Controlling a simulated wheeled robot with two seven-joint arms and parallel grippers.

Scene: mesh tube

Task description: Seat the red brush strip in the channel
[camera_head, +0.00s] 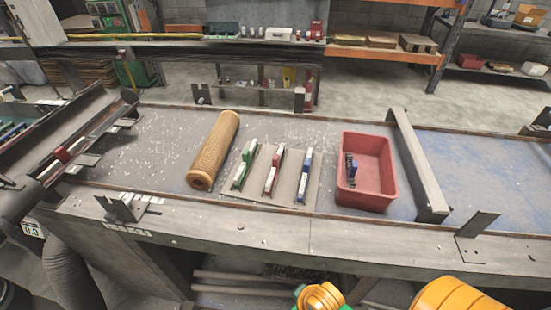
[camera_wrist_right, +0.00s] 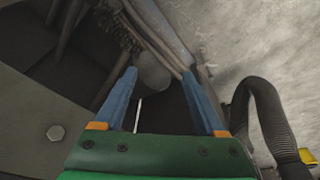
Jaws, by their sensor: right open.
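The red brush strip (camera_head: 273,171), red with a pale section, lies on a thin grey sheet (camera_head: 312,193) on the bench. It sits between a similar green strip (camera_head: 244,166) and a blue strip (camera_head: 305,175). A long dark trough-like rail (camera_head: 100,125) runs along the left, with a small red block (camera_head: 62,154) on it; I cannot tell whether this rail is the channel. My right gripper (camera_wrist_right: 159,75) shows in the right wrist view with its two blue fingers apart and nothing between them. It is away from the strips. My left gripper is not in view.
A tan mesh tube (camera_head: 214,150) lies left of the strips. A red bin (camera_head: 365,195) to their right holds a small blue-and-dark piece (camera_head: 351,168). A grey raised bar (camera_head: 418,165) crosses the bench beyond the bin. Upright brackets (camera_head: 124,207) stand along the front edge.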

